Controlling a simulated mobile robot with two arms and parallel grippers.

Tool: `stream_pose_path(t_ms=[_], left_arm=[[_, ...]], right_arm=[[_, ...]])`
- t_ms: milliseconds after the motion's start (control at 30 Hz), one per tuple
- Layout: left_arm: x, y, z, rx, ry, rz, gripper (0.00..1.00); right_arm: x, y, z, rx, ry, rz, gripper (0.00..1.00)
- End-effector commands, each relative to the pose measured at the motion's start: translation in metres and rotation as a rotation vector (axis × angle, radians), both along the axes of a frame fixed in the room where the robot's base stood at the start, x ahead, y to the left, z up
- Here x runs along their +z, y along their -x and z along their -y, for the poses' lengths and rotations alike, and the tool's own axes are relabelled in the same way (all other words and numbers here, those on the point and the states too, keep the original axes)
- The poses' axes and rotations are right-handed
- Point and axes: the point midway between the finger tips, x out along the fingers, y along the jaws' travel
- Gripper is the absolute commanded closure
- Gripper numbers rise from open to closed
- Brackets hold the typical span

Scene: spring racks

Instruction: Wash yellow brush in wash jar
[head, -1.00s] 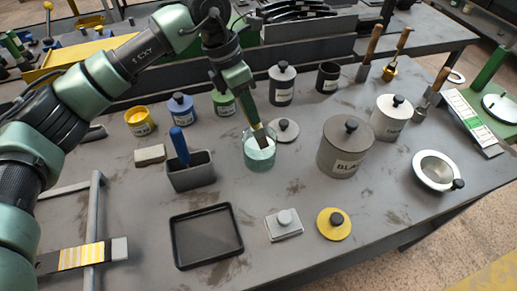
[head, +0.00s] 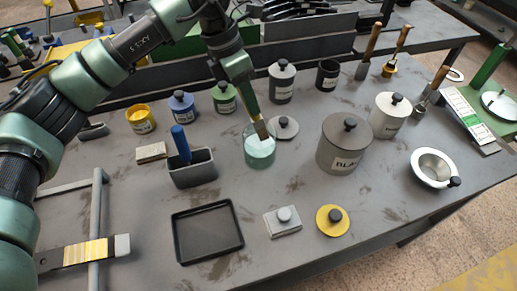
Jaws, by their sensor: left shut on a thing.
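The wash jar (head: 259,157) is a clear glass with pale green-blue liquid, standing in the middle of the bench. My left gripper (head: 248,92) is above it, shut on the yellow brush (head: 257,115). The brush points down, slightly tilted, with its pale bristle end at the jar's mouth. The bristles overlap the jar's rim in the picture, and I cannot tell how deep they reach. The gripper's fingertips are partly hidden by the arm. My right gripper is not in view.
A grey lid (head: 284,127) and the large black-labelled pot (head: 343,145) stand right of the jar. A grey holder (head: 193,170) with a blue-handled brush (head: 180,143) is to its left. A black tray (head: 207,233) lies in front.

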Motion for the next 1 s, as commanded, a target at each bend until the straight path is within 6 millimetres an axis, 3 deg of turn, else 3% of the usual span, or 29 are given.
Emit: stream_pose_path(t_ms=[633,1000], left_arm=[[0.059,0.000,0.000,0.000,0.000,0.001,1.00],[0.060,0.000,0.000,0.000,0.001,0.000,1.00]], right_arm=[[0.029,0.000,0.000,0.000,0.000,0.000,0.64],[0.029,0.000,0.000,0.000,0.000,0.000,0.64]])
